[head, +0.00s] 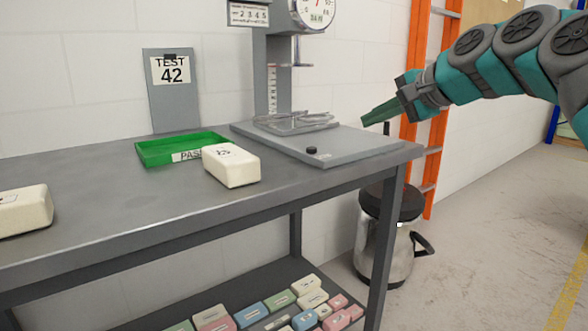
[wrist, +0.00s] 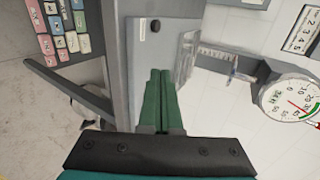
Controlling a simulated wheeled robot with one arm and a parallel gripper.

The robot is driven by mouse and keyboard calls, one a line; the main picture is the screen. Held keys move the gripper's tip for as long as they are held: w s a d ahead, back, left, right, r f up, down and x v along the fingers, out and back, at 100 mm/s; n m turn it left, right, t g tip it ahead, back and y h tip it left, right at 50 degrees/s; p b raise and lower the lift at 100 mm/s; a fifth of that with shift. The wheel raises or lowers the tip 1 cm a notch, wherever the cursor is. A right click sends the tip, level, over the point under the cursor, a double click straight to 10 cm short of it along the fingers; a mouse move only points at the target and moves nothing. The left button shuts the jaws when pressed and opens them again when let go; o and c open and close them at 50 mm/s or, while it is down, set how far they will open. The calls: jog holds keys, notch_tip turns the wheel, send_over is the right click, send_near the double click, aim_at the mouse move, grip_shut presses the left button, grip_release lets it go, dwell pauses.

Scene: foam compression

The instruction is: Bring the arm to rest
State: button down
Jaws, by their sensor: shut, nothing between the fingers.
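My gripper (head: 369,120) is in the air just right of the press's base plate, at the right end of the bench. Its green fingers are shut together with nothing between them, and they also show in the wrist view (wrist: 160,76). My teal and grey arm reaches in from the upper right in the head view. The press (head: 273,85) stands on the grey base plate (head: 352,143) with a clear platen (head: 295,122) low over it. The press dial (head: 316,12) shows at the top, partly cut off.
A white foam block (head: 231,165) rests by the green tray (head: 160,151), and another block (head: 22,211) lies at the left on the bench (head: 120,216). Colored blocks fill the lower shelf. A metal kettle-like can (head: 402,262) and orange ladder (head: 411,100) stand right of the bench.

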jog(key=s+a+f+n+g+h, duration=0.1)
jog(key=s+a+f+n+g, duration=0.25)
jog(key=s+f, duration=0.45)
jog(key=s+a+f+n+g+h, duration=0.2)
jog(key=s+a+f, duration=0.3)
jog(key=f, duration=0.6)
jog(key=s+d+f+n+g+h, duration=0.2)
jog(key=s+d+f+g, duration=0.1)
jog(key=s+f, duration=0.7)
jog(key=s+d+f+n+g+h, duration=0.2)
jog(key=s+d+f, duration=0.3)
jog(key=s+f, duration=0.5)
jog(key=s+n+g, duration=0.1)
jog(key=s, duration=0.6)
jog(key=shift+d+f, duration=0.2)
jog(key=shift+f, duration=0.1)
